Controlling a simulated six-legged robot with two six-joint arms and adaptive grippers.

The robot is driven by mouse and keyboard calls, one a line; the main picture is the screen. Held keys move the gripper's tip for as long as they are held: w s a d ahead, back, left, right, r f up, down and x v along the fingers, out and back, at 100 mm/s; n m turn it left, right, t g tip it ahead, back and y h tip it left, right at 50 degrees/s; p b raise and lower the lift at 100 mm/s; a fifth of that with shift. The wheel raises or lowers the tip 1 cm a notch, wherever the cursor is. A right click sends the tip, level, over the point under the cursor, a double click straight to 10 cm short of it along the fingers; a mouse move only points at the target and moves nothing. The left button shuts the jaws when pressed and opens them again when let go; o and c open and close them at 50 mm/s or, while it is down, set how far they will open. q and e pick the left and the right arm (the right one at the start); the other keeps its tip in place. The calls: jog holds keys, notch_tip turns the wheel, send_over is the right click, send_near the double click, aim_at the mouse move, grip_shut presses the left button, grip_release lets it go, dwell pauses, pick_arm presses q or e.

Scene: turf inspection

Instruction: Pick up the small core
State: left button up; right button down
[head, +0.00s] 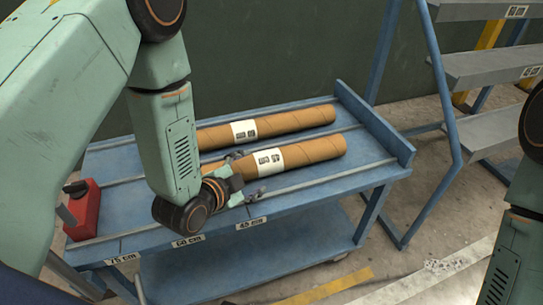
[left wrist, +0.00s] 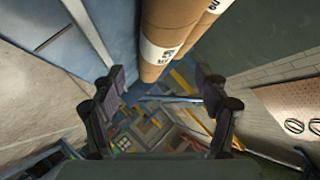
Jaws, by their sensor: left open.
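Two brown cardboard cores with white labels lie side by side on a blue cart (head: 340,182). They are the rear core (head: 290,121) and the front core (head: 312,151). I cannot tell which is the small one. My left gripper (head: 247,175) is open at the front core's left part, beside its label, and my arm hides the left ends of both cores. In the left wrist view, the open fingers (left wrist: 160,88) stand apart and empty, with a core (left wrist: 165,30) beyond them. Only part of my right arm shows at the right edge; its gripper is out of view.
A red object (head: 84,210) stands at the cart's left end. A raised blue end wall (head: 375,125) closes the cart's right side. Grey steps (head: 490,68) stand at the right.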

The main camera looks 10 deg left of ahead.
aim_at(264, 165)
pick_arm(q)
jog(key=shift+w+d, duration=0.1)
jog(key=shift+w, duration=0.1)
jog(key=shift+b+x, duration=0.35)
jog(key=shift+x, duration=0.55)
jog(key=shift+w+d+f+b, duration=0.15)
jog(key=shift+w+f+b, duration=0.25)
jog(key=shift+w, duration=0.1)
jog(key=b+x, duration=0.1)
jog(key=x, duration=0.2)
jog(key=shift+w+f, duration=0.2)
jog(key=shift+w, duration=0.1)
jog(key=shift+w+b, duration=0.3)
pick_arm(e)
jog(key=f, duration=0.3)
jog(key=shift+w+d, duration=0.15)
jog(key=shift+w, duration=0.05)
pick_arm(q)
jog(key=c, duration=1.3)
